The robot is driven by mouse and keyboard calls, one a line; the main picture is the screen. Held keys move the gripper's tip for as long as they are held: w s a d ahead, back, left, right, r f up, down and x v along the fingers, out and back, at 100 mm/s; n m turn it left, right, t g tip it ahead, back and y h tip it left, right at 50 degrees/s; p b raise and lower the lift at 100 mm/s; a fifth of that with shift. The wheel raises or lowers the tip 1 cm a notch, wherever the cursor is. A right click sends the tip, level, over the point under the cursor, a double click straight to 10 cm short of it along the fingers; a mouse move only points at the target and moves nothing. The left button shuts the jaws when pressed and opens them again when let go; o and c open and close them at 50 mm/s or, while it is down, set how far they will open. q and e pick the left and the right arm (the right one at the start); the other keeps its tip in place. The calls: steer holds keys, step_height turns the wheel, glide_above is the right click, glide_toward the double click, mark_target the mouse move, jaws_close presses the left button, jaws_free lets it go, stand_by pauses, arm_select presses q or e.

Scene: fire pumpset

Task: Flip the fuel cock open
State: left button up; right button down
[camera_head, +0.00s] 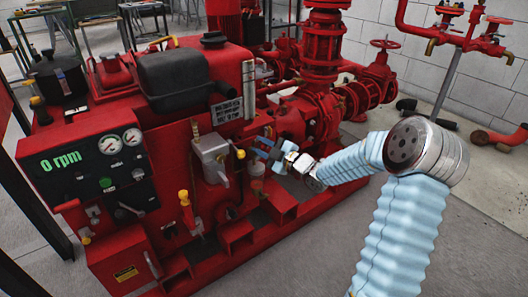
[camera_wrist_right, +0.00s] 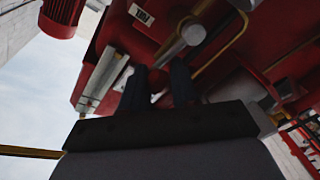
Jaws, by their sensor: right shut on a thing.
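My right gripper (camera_head: 263,148) reaches in from the right to the side of the red pumpset, just right of a grey metal housing (camera_head: 212,157). In the right wrist view the two dark fingers (camera_wrist_right: 158,88) stand on either side of a small dark red part (camera_wrist_right: 157,78), which looks like the handle of the fuel cock. The gripper is shut on it. The fingers hide most of the handle, so its angle cannot be told. A small yellow knob (camera_head: 241,154) shows just left of the fingers. My left gripper is not in view.
A gauge panel (camera_head: 95,165) reading 0 rpm is at the left of the pumpset. Red pipework (camera_head: 320,100) rises behind the gripper. The floor at the right front is clear.

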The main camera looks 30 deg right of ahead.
steer(key=shift+a+f+n+b, duration=0.1)
steer(key=shift+f+n+b, duration=0.2)
steer(key=shift+n+b, duration=0.35)
steer(key=shift+r, duration=0.2)
steer(key=c, duration=0.9)
jaws_free()
steer(key=v, duration=1.3)
steer(key=shift+s+r+p, duration=0.15)
steer(key=shift+s+p, duration=0.25)
steer(key=shift+s, duration=0.05)
